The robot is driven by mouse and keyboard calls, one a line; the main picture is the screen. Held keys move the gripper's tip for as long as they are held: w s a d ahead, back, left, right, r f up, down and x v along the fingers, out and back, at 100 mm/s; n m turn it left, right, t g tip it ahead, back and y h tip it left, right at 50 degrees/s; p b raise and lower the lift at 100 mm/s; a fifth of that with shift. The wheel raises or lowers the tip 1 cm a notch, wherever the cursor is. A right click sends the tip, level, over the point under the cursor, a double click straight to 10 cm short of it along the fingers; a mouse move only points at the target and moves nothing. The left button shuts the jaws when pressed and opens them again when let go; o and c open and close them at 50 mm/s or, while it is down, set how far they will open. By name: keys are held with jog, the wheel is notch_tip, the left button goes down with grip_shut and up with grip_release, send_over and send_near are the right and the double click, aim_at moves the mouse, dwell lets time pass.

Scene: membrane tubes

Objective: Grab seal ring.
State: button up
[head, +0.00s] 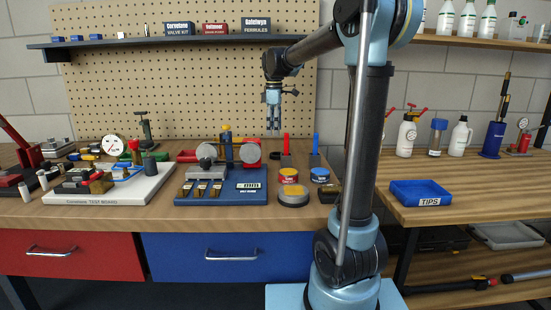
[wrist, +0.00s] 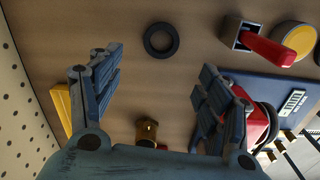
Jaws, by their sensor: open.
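The seal ring (wrist: 160,39), a black ring, lies flat on the wooden bench at the top middle of the wrist view. I cannot make it out clearly in the head view. My gripper (wrist: 158,68) is open and empty, with its two blue-grey fingers spread to either side of the view. The ring appears beyond the fingertips, between their lines, and nothing touches it. In the head view my gripper (head: 273,118) points down above the back of the bench, in front of the pegboard.
A red-handled holder (wrist: 265,47) and a yellow-topped tin (wrist: 294,38) stand right of the ring in the wrist view. A brass piece (wrist: 148,130) is between the fingers, lower down. The blue board (head: 213,198) carries fittings. Bare bench surrounds the ring.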

aim_at(275, 154)
jog(key=f, duration=0.9)
jog(key=shift+d+f, duration=0.2)
jog(key=shift+f, duration=0.15)
jog(key=shift+s, duration=0.1)
jog(key=c, duration=1)
